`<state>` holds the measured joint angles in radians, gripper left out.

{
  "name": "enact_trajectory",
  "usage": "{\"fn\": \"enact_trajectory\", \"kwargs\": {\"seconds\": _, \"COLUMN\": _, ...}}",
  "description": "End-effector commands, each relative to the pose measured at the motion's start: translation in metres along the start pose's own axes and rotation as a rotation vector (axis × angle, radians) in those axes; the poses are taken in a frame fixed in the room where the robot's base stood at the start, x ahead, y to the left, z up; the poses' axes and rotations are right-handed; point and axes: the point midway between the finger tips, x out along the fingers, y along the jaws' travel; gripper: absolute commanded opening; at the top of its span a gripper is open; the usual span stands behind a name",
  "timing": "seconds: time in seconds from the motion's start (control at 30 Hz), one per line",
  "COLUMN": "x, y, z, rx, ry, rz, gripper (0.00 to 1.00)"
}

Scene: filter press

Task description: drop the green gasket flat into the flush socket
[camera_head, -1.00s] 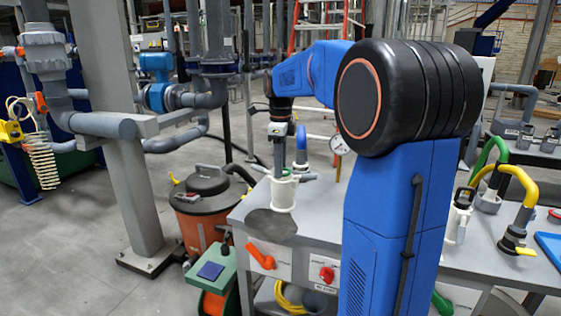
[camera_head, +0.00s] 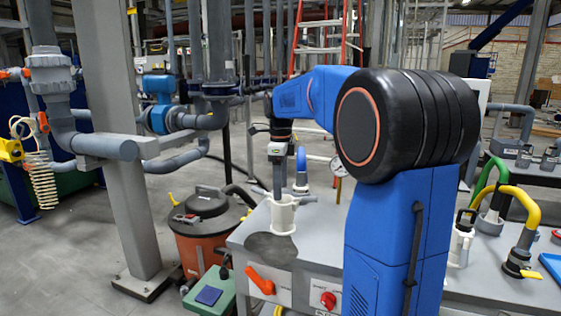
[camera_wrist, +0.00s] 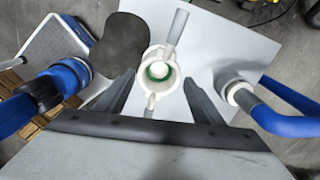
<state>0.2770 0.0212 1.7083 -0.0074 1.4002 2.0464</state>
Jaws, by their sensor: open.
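The green gasket (camera_wrist: 158,70) shows in the wrist view as a ring inside the mouth of the white flush socket (camera_wrist: 146,66). It looks roughly flat there, but I cannot tell if it is fully seated. The socket also shows in the head view as a white upright cup (camera_head: 282,217) on the grey bench, where the gasket is hidden. My gripper (camera_wrist: 158,78) is open, its two grey fingers apart on either side of the socket in the wrist view, with nothing between them. In the head view my gripper (camera_head: 278,182) points down over the socket.
A dark round pad (camera_head: 270,248) lies on the bench (camera_head: 315,235) in front of the socket. Yellow and green hoses (camera_head: 520,200) rise on the right.

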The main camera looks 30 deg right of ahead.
Motion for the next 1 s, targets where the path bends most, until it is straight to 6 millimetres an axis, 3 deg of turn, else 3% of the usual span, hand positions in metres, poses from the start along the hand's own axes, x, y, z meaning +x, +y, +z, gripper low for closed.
{"fn": "enact_trajectory", "kwargs": {"seconds": 0.7, "x": -0.135, "y": -0.001, "z": 0.000, "rx": 0.000, "ry": -0.001, "rz": -0.003, "gripper": 0.62}}
{"fn": "enact_trajectory", "kwargs": {"seconds": 1.0, "x": -0.163, "y": 0.000, "z": 0.000, "rx": 0.000, "ry": 0.000, "rz": -0.001, "gripper": 0.62}}
